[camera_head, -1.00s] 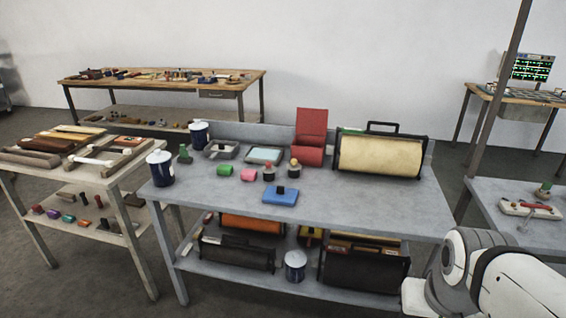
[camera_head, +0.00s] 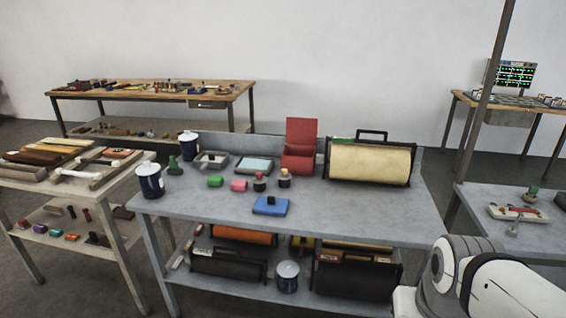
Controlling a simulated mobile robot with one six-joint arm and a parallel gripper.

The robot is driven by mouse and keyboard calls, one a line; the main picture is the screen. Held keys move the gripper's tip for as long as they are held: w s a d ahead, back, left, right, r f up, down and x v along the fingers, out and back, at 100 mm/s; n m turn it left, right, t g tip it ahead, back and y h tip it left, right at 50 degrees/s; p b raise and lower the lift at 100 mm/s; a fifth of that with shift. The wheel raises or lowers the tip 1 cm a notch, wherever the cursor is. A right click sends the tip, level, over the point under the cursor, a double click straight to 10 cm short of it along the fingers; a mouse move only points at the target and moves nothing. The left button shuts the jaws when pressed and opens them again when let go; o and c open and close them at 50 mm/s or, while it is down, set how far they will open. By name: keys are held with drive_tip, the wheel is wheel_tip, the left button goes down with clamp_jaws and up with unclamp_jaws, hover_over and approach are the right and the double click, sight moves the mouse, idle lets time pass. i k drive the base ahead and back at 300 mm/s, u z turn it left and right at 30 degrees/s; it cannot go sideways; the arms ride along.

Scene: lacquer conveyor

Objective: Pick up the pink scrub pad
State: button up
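A small pink pad (camera_head: 239,185) lies on the grey table (camera_head: 340,209), left of the middle of its top. A green pad of like size (camera_head: 215,181) lies just left of it, and a small dark-based knobbed piece (camera_head: 260,182) stands just right of it. My arm shows at the lower right as white and grey links, well away from the pink pad. My gripper is not in view.
A blue block with a dark knob (camera_head: 270,206) lies in front of the pink pad. Behind stand shallow trays (camera_head: 254,165), a red box (camera_head: 299,147) and a cream roller (camera_head: 369,163). A dark blue can (camera_head: 150,180) stands at the left. The front right of the tabletop is clear.

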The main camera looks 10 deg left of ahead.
sight(242, 186)
drive_tip(key=z, duration=0.1)
drive_tip(key=k, duration=1)
drive_tip(key=u, duration=1.2)
drive_tip(key=i, duration=1.45)
drive_tip(key=u, duration=0.25)
drive_tip(key=i, duration=1.65)
drive_tip(key=z, duration=0.75)
drive_tip(key=k, duration=0.8)
drive_tip(key=z, duration=0.2)
drive_tip(key=i, duration=0.3)
drive_tip(key=u, duration=0.05)
